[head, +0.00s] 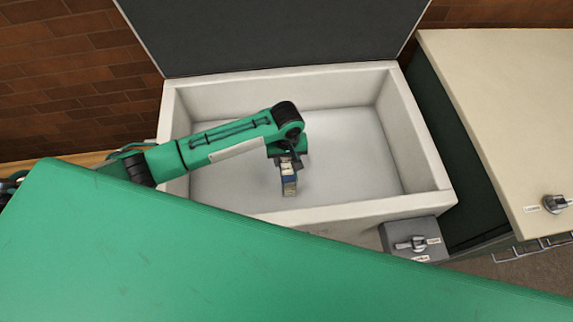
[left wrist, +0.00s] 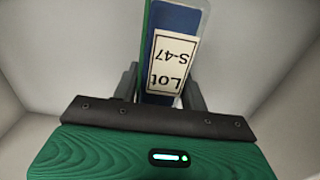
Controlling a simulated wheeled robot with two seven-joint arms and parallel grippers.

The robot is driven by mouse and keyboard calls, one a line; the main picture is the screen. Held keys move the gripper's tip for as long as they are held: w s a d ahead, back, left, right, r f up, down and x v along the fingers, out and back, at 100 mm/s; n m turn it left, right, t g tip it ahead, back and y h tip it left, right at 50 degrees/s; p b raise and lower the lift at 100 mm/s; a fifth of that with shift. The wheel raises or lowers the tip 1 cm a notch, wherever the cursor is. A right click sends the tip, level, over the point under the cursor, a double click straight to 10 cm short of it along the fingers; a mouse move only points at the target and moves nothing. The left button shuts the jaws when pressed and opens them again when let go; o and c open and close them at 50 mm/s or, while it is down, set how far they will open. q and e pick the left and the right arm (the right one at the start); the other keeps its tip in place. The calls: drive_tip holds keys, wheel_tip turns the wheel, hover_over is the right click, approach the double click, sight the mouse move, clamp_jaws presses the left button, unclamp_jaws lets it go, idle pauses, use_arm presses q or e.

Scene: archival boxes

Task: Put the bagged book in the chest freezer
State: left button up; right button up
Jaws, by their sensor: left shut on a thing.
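The bagged book (left wrist: 180,22) is blue with a white label reading "Lot S-47". It also shows small in the head view (head: 289,184). My left gripper (left wrist: 165,85) is shut on the book, with one finger on each side of it. In the head view, my left gripper (head: 287,162) hangs with the book over the inside of the open chest freezer (head: 420,200). The freezer's inside looks empty and white. I cannot tell how far the book is above the freezer floor. My right gripper is not in view.
The freezer's dark lid (head: 275,35) stands open at the back. A grey box with a handle (head: 412,243) sits at the freezer's front right. A cream-topped cabinet (head: 510,110) stands to the right, and a brick wall (head: 60,80) is behind on the left.

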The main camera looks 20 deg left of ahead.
use_arm(q)
wheel_tip(320, 180, down, 4)
drive_tip(key=shift+f, duration=0.1)
drive_tip(key=shift+f, duration=0.2)
drive_tip(key=o, duration=1.4)
wheel_tip(320, 180, up, 12)
drive_tip(key=shift+r, duration=0.15)
